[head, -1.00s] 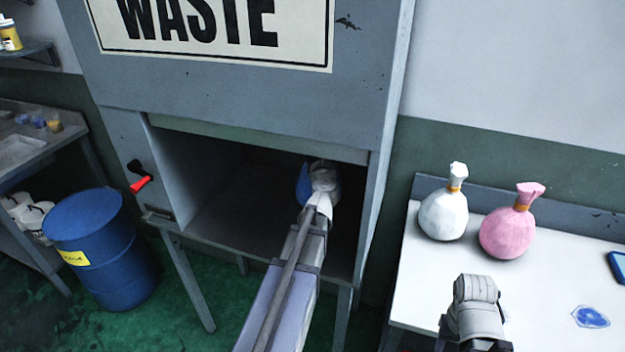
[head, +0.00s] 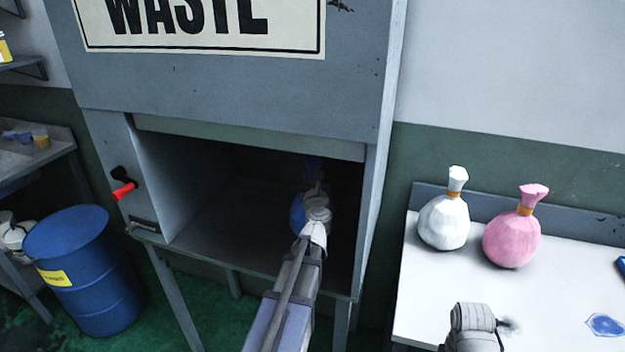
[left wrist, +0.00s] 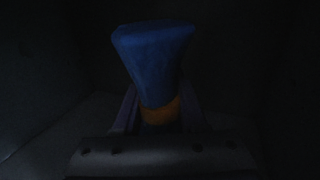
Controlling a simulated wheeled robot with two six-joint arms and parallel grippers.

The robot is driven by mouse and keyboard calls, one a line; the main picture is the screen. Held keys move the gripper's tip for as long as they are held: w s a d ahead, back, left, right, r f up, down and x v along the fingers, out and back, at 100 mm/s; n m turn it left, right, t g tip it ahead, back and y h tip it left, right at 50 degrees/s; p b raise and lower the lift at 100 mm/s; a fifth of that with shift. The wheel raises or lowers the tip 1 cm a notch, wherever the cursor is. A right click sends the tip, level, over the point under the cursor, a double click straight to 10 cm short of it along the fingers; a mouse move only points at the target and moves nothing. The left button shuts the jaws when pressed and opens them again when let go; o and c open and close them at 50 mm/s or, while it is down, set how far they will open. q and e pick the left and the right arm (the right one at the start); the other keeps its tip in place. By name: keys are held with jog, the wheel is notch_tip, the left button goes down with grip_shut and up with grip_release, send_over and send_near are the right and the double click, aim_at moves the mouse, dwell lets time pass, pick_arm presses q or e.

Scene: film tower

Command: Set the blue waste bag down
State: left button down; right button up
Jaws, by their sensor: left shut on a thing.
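The blue waste bag (head: 298,214) is inside the dark opening of the waste cabinet (head: 230,75), toward its right side, mostly hidden behind my left wrist. My left gripper (head: 315,188) reaches into the opening and is shut on the bag's neck. In the left wrist view the bag's blue top (left wrist: 152,58) flares above an orange band (left wrist: 160,112), between the fingers. It is too dark to tell whether the bag touches the cabinet floor (head: 225,225). My right wrist shows at the lower right; its jaw state is unclear.
A white bag (head: 444,222) and a pink bag (head: 511,241) stand on the white table (head: 425,290) at right. A blue drum (head: 85,275) stands at left. A red-handled lever (head: 123,190) is on the cabinet's left post. Cabinet walls enclose my left arm closely.

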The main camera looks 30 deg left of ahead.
pick_arm(q)
jog(key=shift+f, duration=0.1)
jog(key=shift+c, duration=2.2)
grip_release()
